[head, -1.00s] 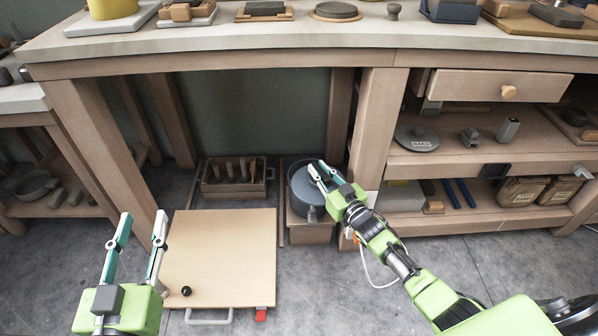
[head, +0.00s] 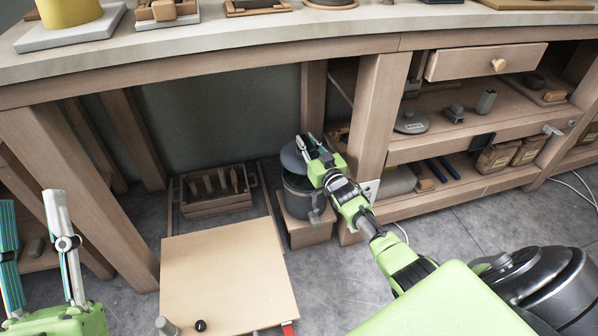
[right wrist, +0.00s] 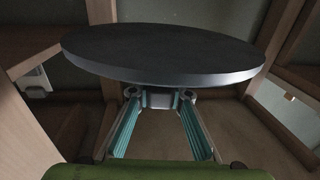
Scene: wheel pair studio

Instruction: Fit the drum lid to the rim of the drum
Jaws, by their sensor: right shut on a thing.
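The drum lid (head: 291,156) is a dark grey disc, held over the drum in the head view. The drum (head: 302,196) is a dark grey pot on a wooden block, with its upper part partly hidden by the lid and my arm. My right gripper (head: 312,148) is shut on the lid. In the right wrist view the lid (right wrist: 160,52) spans the upper picture, with the fingers (right wrist: 160,98) closed at its near side. The lid looks apart from the rim, slightly above it. My left gripper (head: 32,205) is open and empty at the lower left.
A tan board (head: 228,275) lies in front of the drum. A wooden crate (head: 214,203) with several upright pegs stands left of it. The bench leg (head: 375,125) and shelves (head: 470,140) are close on the right. The bench top (head: 200,60) overhangs behind.

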